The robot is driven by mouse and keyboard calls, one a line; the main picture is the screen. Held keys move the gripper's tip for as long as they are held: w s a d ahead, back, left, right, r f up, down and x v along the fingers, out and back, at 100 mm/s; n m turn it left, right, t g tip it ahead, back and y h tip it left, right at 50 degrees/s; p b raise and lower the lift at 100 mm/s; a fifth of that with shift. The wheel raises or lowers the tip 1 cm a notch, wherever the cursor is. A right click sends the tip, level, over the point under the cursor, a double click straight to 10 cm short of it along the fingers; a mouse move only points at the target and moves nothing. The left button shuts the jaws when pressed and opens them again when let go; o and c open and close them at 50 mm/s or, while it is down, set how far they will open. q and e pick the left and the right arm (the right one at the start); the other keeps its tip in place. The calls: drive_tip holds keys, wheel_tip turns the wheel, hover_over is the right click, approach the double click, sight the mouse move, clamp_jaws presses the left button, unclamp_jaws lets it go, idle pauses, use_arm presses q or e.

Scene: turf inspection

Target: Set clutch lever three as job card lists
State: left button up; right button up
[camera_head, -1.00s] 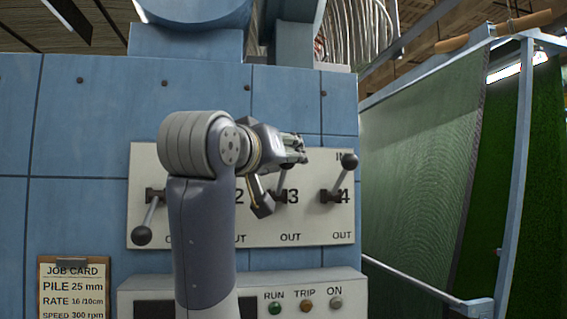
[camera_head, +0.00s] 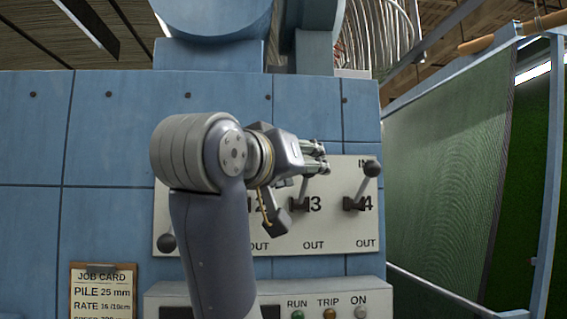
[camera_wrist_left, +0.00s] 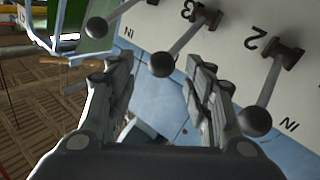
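Clutch lever three (camera_head: 303,190) is on the white lever panel (camera_head: 190,215), tilted up toward the IN side. My left gripper (camera_head: 322,157) hides its knob in the head view. In the left wrist view, which is upside down, the knob of lever three (camera_wrist_left: 162,64) shows between the spread fingertips of my left gripper (camera_wrist_left: 158,68). A gap seems to show on each side of the knob. The job card (camera_head: 103,292) reads pile 25 mm and rate 16/10cm; its bottom is cut off, and no lever setting is legible. My right gripper is not in view.
Lever four (camera_head: 367,180) points up to IN. Lever two (camera_wrist_left: 268,90) also points toward IN. The knob of lever one (camera_head: 167,242) is low, toward OUT. Lamps marked RUN (camera_head: 296,312), TRIP and ON sit below. Green turf (camera_head: 445,180) hangs at right.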

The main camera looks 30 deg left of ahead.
use_arm(q)
drive_tip(key=s, duration=0.7)
drive_tip(key=shift+s, duration=0.4)
drive_tip(key=shift+w, duration=0.15)
idle(0.3)
